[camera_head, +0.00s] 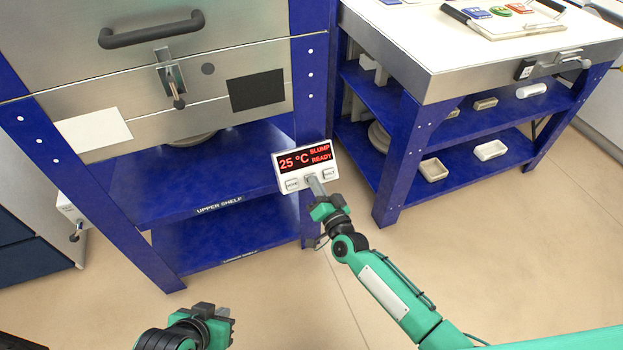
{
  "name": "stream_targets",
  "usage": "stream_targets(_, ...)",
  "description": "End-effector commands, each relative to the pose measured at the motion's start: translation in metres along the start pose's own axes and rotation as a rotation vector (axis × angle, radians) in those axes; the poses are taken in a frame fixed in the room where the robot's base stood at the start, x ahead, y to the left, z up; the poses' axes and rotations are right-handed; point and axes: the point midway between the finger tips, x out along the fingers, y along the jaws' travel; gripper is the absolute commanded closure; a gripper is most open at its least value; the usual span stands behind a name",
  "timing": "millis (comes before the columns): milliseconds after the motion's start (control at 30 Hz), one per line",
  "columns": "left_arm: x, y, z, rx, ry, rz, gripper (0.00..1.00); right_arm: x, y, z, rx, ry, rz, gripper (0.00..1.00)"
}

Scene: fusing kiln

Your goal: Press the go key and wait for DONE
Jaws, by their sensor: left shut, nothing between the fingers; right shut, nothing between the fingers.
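The kiln controller (283,174) is a white box on the blue kiln stand's right front post. Its display (305,160) reads 25 °C, SLUMP, READY in red. Below the display, a key at the left (292,185) and a key at the right (329,173) show; their small labels are hard to read. My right gripper (313,182) is shut, with its fingertips at the middle of the key row, hiding what lies there. I cannot tell whether it touches. My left gripper (226,314) is shut and empty, low over the floor at the bottom left, away from the controller.
The steel kiln (190,62) with a dark handle (152,30) and latch (171,78) stands above the blue upper shelf (215,175). A workbench (440,45) to the right bears a tray (520,28) with coloured pieces. The floor (480,260) in front is clear.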

Motion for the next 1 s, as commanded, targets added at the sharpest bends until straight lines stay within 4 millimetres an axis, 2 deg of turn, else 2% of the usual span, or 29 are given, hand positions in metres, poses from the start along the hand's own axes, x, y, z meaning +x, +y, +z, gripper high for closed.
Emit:
stream_targets(567, 0.005, -0.0003, 0.0034, 0.0, 0.0, 0.0, 1.0, 0.0048, 0.0041, 0.0042, -0.001, 0.0, 0.0, 1.0)
stream_targets(1000, -0.0005, 0.0001, -0.0003, 0.0, 0.0, 0.0, 1.0, 0.0019, 0.0004, 0.0002, -0.001, -0.001, 0.0, 1.0)
